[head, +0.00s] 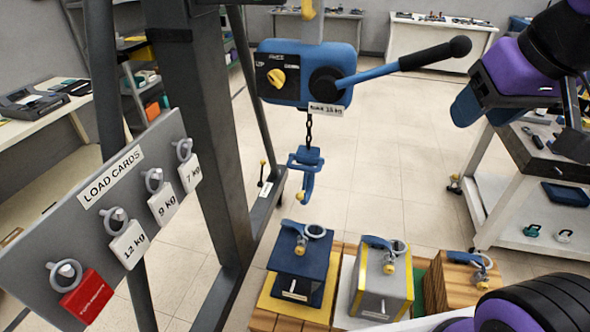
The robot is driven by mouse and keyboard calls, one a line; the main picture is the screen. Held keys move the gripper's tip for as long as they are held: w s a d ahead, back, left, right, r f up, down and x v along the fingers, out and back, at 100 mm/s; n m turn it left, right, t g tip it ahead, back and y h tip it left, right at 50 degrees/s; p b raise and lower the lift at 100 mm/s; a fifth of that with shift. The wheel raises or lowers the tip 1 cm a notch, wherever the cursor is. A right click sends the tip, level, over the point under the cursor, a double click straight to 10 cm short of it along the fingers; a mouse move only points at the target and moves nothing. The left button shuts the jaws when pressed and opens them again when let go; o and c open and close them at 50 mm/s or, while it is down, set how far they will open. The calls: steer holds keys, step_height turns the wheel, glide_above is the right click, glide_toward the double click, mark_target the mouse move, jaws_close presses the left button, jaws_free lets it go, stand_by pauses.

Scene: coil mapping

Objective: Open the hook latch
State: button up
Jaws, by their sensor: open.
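A blue hook (305,178) hangs on a short dark chain below a blue lever hoist (310,75). Its latch is a small part at the hook's throat, with a brass-coloured knob near it. The picture is too small to tell whether the latch is open or shut. My gripper (574,138) is at the right edge, partly cut off by the frame. It is open, well to the right of the hook and apart from it. I see nothing held in it.
A dark blue weight (300,265), a grey weight (383,280) and a wooden block (455,284) stand below the hook. The hoist's lever (410,60) sticks out rightward. A load-card board (100,210) and a grey post (197,130) are at left. A white cart (520,190) stands right.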

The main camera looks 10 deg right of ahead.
steer(key=w+a+f+m+y, duration=0.1)
steer(key=w+a+f, duration=0.2)
steer(key=w+a, duration=0.3)
steer(key=w+a+f+m+t+y, duration=0.1)
steer(key=w+a+f, duration=0.2)
steer(key=w, duration=0.5)
steer(key=w+a+f+y, duration=0.1)
steer(key=w+a+f, duration=0.2)
steer(key=w+a, duration=0.3)
steer(key=w+a+f+m+t+h, duration=0.1)
steer(key=w+a+f, duration=0.25)
steer(key=f, duration=0.35)
steer(key=w+a+f+m+h, duration=0.2)
steer(key=w+a+f, duration=0.15)
steer(key=f, duration=0.25)
steer(key=t+h, duration=0.8)
steer(key=h, duration=0.3)
glide_toward(302, 192)
steer(key=x, duration=0.9)
steer(key=shift+d+r, duration=0.25)
steer(key=shift+r, duration=0.05)
jaws_close()
